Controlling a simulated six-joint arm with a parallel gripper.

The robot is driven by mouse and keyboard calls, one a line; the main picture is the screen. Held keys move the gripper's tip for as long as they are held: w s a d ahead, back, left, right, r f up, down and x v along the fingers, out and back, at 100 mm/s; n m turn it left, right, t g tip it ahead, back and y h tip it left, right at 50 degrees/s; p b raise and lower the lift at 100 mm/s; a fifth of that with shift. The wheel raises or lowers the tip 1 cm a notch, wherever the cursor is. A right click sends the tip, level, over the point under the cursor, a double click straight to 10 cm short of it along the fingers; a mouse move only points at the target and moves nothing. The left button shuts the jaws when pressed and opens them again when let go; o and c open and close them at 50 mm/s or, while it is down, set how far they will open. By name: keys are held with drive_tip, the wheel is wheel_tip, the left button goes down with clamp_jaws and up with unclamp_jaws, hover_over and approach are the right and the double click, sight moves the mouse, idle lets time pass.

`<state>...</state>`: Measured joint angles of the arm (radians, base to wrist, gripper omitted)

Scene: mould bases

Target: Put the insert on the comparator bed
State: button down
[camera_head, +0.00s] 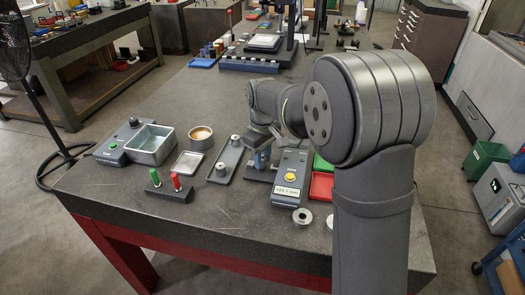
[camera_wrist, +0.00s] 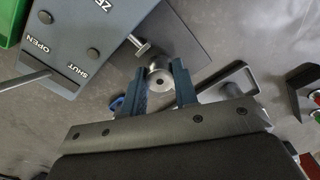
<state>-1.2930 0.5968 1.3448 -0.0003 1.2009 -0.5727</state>
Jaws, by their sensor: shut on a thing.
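My gripper (camera_wrist: 160,75) is shut on a small round metal piece with a dark centre hole, which I take to be the insert (camera_wrist: 158,82). In the head view my gripper (camera_head: 262,158) is low over the table, and the insert is hidden there. A dark flat plate (camera_wrist: 200,45), possibly the comparator bed, lies just beyond the fingertips. A metal rod-like part (camera_wrist: 138,42) reaches towards the insert from the left. I cannot tell whether the insert touches the plate. A grey control box (camera_wrist: 70,35) marked OPEN and SHUT stands beside the plate; it also shows in the head view (camera_head: 291,180).
A narrow tray with two metal knobs (camera_head: 228,160) lies left of my gripper. A metal ring (camera_head: 302,216) lies in front of the box, and a red tray (camera_head: 321,186) to its right. A square metal tub (camera_head: 150,144) and red and green pegs (camera_head: 176,182) stand further left.

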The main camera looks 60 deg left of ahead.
drive_tip(key=shift+f, duration=0.35)
drive_tip(key=c, duration=1.1)
unclamp_jaws()
drive_tip(key=shift+o, duration=0.2)
wheel_tip(320, 180, up, 18)
drive_tip(key=shift+f, duration=0.25)
drive_tip(key=shift+f, duration=0.1)
wheel_tip(320, 180, down, 18)
drive_tip(key=shift+r, duration=0.75)
